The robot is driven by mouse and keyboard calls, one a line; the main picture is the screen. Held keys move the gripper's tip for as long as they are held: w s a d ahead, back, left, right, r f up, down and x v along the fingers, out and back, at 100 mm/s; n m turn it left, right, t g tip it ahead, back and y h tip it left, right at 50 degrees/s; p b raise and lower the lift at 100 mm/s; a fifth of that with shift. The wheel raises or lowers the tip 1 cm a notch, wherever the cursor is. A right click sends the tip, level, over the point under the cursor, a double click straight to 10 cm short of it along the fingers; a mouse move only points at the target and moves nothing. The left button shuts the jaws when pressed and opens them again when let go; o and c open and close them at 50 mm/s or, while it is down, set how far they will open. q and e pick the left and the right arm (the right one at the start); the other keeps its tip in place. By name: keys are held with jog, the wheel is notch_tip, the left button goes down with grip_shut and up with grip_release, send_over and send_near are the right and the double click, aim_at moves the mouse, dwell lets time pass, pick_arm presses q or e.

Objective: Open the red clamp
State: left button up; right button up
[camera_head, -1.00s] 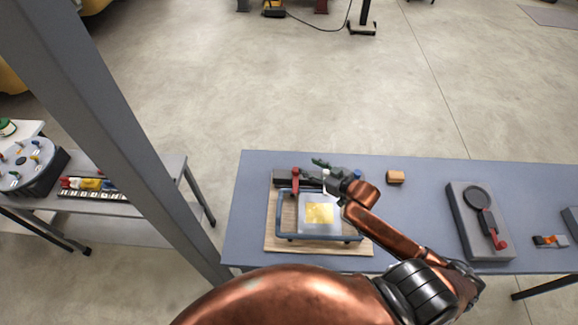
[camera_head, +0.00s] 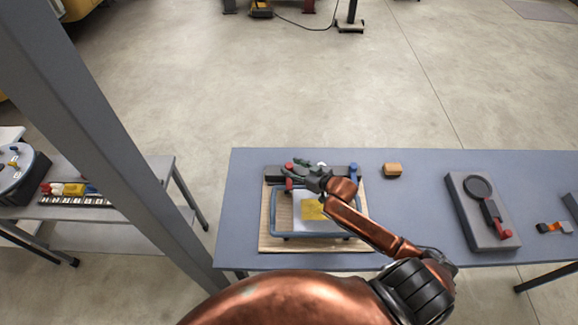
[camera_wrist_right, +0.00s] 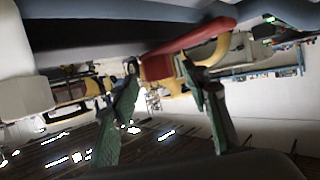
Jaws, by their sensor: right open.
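The red clamp (camera_head: 289,184) stands at the left end of the dark bar at the back of the wooden board (camera_head: 265,225). My right gripper (camera_head: 296,171) is over it and hides part of it. In the right wrist view the red clamp's handle (camera_wrist_right: 195,40) runs across beyond the fingertips. The open green fingers of my right gripper (camera_wrist_right: 160,68) are on either side of its lower red block. I cannot tell whether they touch it. My left gripper is not in view.
A blue frame (camera_head: 275,215) lies on the board around a pale sheet with a yellow square (camera_head: 313,210). A blue clamp (camera_head: 353,169) is at the bar's right end. A tan block (camera_head: 393,169) and a grey tool base (camera_head: 480,235) stand to the right. A grey post (camera_head: 110,140) rises at left.

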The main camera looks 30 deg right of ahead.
jog(key=shift+x, duration=1.15)
jog(key=shift+c, duration=0.7)
grip_shut()
